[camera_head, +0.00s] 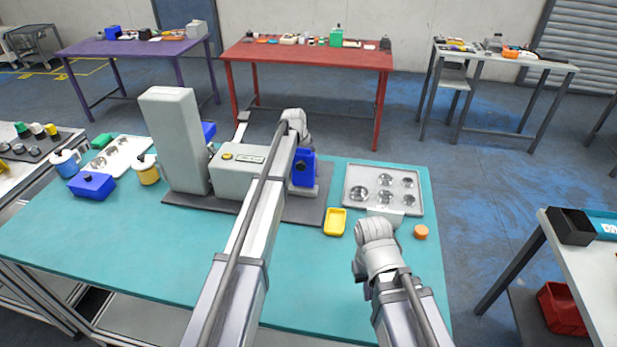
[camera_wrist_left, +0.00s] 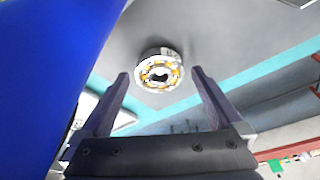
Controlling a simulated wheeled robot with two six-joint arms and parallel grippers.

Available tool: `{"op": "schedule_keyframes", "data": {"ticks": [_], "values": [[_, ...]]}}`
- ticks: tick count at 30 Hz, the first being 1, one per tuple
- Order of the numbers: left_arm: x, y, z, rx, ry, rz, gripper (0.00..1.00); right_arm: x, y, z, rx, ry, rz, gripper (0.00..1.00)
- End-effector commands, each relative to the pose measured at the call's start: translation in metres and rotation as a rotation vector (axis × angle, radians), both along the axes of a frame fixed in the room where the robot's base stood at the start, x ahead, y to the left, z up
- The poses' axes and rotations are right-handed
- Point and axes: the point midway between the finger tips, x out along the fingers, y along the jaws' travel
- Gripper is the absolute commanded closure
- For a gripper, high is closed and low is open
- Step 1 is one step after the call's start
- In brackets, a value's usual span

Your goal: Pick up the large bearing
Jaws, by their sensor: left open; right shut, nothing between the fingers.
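A metal tray (camera_head: 349,208) with several round metal parts lies at the right. A yellow bin (camera_head: 335,222) and an orange piece (camera_head: 421,232) are near it. A blue block (camera_head: 304,169) stands beside the left arm; a large blue surface (camera_wrist_left: 45,60) fills the wrist view's left.

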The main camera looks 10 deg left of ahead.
Motion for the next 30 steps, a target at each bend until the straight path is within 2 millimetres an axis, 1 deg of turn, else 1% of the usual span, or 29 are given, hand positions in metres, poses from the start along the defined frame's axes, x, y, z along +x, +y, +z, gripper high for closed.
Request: {"op": "schedule_keyframes", "data": {"ticks": [1, 8, 30], "values": [[0.0010, -0.0006, -0.0053, 0.000, 0.000, 0.000, 0.00, 0.0000, 0.0000, -0.0053, 0.000, 0.000, 0.000, 1.00], [0.0009, -0.0006, -0.0032, 0.000, 0.000, 0.000, 0.00, 0.0000, 0.0000, -0.0032, 0.000, 0.000, 0.000, 1.00], [0.0008, -0.0004, -0.0033, 0.000, 0.000, 0.000, 0.83, 0.0000, 0.0000, -0.0033, 0.000, 0.000, 0.000, 1.00]]}}
